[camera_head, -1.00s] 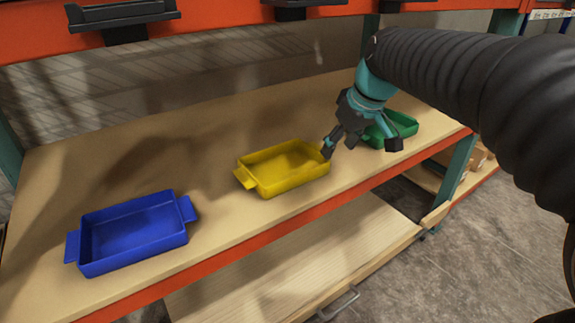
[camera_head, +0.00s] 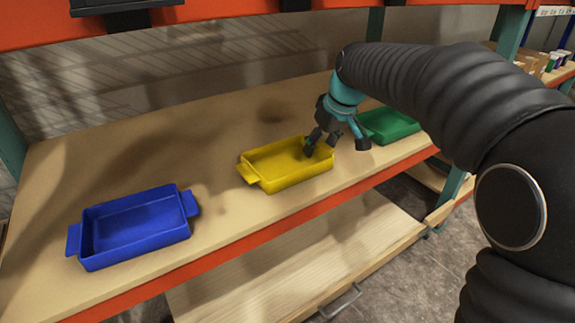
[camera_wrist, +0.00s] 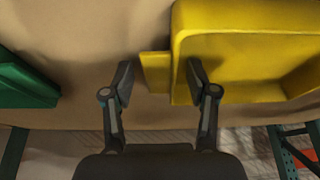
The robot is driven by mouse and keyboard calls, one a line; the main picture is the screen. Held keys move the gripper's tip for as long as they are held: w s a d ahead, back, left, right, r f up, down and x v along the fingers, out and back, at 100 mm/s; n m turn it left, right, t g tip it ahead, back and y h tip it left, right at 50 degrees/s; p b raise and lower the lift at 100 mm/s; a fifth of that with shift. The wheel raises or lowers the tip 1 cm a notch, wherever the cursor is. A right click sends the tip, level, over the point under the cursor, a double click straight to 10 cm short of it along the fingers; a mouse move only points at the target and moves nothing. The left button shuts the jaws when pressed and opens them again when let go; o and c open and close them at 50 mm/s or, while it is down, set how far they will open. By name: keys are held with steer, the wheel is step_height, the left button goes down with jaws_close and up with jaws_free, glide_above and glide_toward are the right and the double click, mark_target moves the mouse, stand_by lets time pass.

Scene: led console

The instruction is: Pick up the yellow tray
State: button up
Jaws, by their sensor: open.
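The yellow tray (camera_head: 286,166) sits upright on the wooden shelf, between a blue and a green tray. One handle tab shows at its left end in the head view. My gripper (camera_head: 335,146) is open at the tray's right end. In the wrist view the yellow tray (camera_wrist: 245,55) fills the right side, and its handle tab (camera_wrist: 155,70) lies between the open fingers of my gripper (camera_wrist: 158,80). One finger overlaps the tray's inside in that view; the other is over bare shelf. I cannot tell whether either touches the tray.
The blue tray (camera_head: 133,228) stands at the left of the shelf (camera_head: 225,205). The green tray (camera_head: 390,126) stands close to the right, partly behind my gripper; it also shows in the wrist view (camera_wrist: 25,85). An orange beam (camera_head: 240,232) edges the shelf front. Bare shelf lies between blue and yellow.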

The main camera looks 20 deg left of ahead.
steer(key=shift+c, duration=0.2)
jaws_close()
steer(key=shift+r, duration=0.1)
